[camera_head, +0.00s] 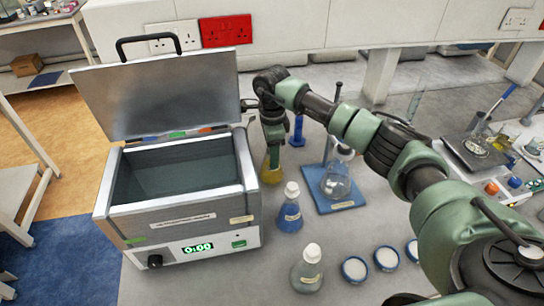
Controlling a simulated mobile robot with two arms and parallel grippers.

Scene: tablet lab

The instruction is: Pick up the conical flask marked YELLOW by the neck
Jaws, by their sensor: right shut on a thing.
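The conical flask with yellow liquid (271,172) is upright beside the right wall of the water bath. My right gripper (273,142) reaches down from above and is shut on the flask's neck. The fingers and wrist hide the neck and top of the flask, and I cannot read its label. I cannot tell whether its base touches the bench. My left gripper is not in view.
An open water bath (247,172) with its lid raised stands at left. A blue-liquid flask (289,215) and a clear flask (307,272) stand in front. A round flask (336,184) is on a blue stand. Several round white-topped dishes (354,269) lie nearby. A balance (472,150) is at right.

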